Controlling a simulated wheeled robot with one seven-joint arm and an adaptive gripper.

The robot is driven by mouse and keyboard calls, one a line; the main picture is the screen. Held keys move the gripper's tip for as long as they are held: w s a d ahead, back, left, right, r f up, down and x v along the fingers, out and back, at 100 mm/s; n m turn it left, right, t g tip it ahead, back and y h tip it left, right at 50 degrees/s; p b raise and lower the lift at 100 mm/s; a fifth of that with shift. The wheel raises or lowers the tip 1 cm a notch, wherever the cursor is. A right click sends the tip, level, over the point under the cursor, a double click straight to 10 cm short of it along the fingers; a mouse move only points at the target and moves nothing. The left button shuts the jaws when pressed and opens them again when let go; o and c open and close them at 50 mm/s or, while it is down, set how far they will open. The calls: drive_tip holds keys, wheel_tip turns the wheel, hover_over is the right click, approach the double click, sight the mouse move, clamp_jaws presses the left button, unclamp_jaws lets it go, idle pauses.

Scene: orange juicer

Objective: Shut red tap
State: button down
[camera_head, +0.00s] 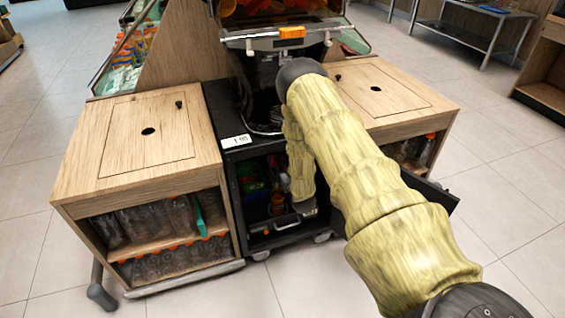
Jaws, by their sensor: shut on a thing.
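My yellow-sleeved arm rises from the lower right, bends in front of the juicer (258,80) and drops to the open black cabinet under it. My gripper (303,208) is at the arm's lower end, small and partly hidden, at the right side of the cabinet opening. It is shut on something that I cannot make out. I cannot pick out a red tap clearly. A small orange-red part (277,204) shows inside the black cabinet (225,128), just left of my gripper. My arm hides the right part of the cabinet's inside.
A wooden cabinet (125,150) with bottles below stands left, another (375,88) right. The black cabinet's open door (432,190) sticks out to the right behind my arm. A grey tray edge (285,222) is low in the opening. The tiled floor in front is clear.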

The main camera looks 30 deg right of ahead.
drive_tip(key=shift+w+a+f+n+b, duration=0.1)
drive_tip(key=shift+a+f+n+b, duration=0.45)
drive_tip(key=shift+n, duration=2.25)
drive_tip(key=shift+d+f+n+b, duration=0.1)
drive_tip(key=shift+n+b, duration=0.8)
drive_tip(key=shift+n, duration=1.9)
drive_tip(key=shift+w+a+f+n+b, duration=0.1)
drive_tip(key=shift+a+f+n+b, duration=0.45)
drive_tip(key=shift+n, duration=2.25)
drive_tip(key=shift+s+d+r, duration=0.1)
drive_tip(key=shift+d+r, duration=0.15)
drive_tip(key=shift+r, duration=0.05)
drive_tip(key=c, duration=1.5)
unclamp_jaws()
drive_tip(key=v, duration=1.2)
